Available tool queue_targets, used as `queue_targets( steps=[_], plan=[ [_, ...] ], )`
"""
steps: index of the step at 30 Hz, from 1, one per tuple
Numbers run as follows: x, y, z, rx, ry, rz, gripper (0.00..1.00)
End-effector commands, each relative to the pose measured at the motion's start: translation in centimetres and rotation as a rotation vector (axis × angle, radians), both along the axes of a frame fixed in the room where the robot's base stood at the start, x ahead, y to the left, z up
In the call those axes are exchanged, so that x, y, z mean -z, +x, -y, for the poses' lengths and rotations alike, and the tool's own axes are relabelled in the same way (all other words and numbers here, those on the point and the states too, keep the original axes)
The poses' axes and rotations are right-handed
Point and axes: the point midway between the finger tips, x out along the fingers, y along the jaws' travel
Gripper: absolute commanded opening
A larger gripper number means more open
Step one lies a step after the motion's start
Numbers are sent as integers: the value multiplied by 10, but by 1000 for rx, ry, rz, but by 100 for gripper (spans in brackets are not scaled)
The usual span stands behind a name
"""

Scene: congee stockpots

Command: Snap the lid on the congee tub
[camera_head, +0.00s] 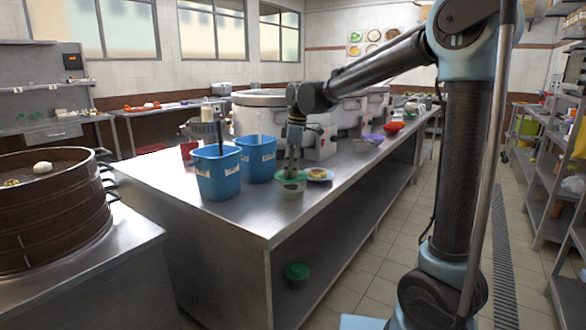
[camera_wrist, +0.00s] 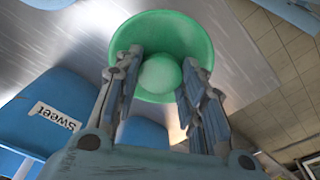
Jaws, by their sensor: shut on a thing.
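My gripper (camera_head: 291,170) points down over the front edge of the steel counter and is shut on the green lid (camera_head: 298,177). In the wrist view the fingers (camera_wrist: 159,78) stand on both sides of the lid's round pale-green knob (camera_wrist: 160,73), with the wide green lid (camera_wrist: 150,25) spread beyond them. The pale tub (camera_head: 291,190) is directly below the lid on the counter. I cannot tell whether the lid touches its rim all round. The tub is hidden by the lid in the wrist view.
Two blue bins (camera_head: 217,175) (camera_head: 259,160) stand left of the tub; one reads "Sweet" (camera_wrist: 55,117) in the wrist view. A plate with food (camera_head: 319,174) sits close right. Large stockpots (camera_head: 262,115) stand behind. Another green-topped item (camera_head: 297,271) is on the lower shelf.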

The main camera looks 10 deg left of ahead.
Motion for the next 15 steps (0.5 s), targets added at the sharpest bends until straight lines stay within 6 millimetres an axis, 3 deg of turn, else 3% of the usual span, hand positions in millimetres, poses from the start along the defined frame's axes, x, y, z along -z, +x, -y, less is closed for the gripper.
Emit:
queue_targets(
  steps=[13,14,15],
  plan=[
    [0,0,0,0,0,0,24],
    [0,0,0,0,0,0,44],
    [0,0,0,0,0,0,53]
  ],
)
